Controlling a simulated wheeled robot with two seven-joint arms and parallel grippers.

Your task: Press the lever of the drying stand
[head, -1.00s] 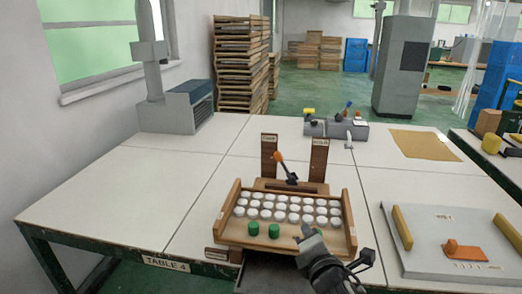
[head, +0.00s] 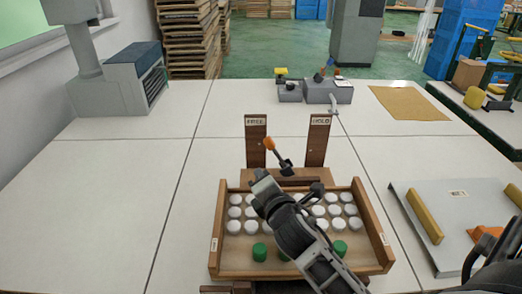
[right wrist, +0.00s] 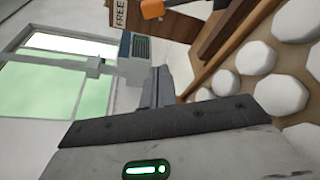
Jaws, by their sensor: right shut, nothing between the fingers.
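The lever (head: 270,146) has an orange tip and a dark stem on a wooden stand behind the tray. It leans left, toward the post marked FREE (head: 256,142) and away from the post marked HOLD (head: 318,142). Its orange tip also shows at the top of the right wrist view (right wrist: 153,9). My right gripper (head: 262,181) is shut and empty, above the tray's back left part, just in front of the lever and apart from it. Its closed fingers show in the right wrist view (right wrist: 158,88). My left gripper is not in view.
The wooden tray (head: 376,232) holds rows of white round pieces (head: 235,212) and three green ones (head: 260,252). My right arm hides part of it. A grey board (head: 448,205) with yellow bars lies at right. Small grey devices (head: 328,93) stand behind.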

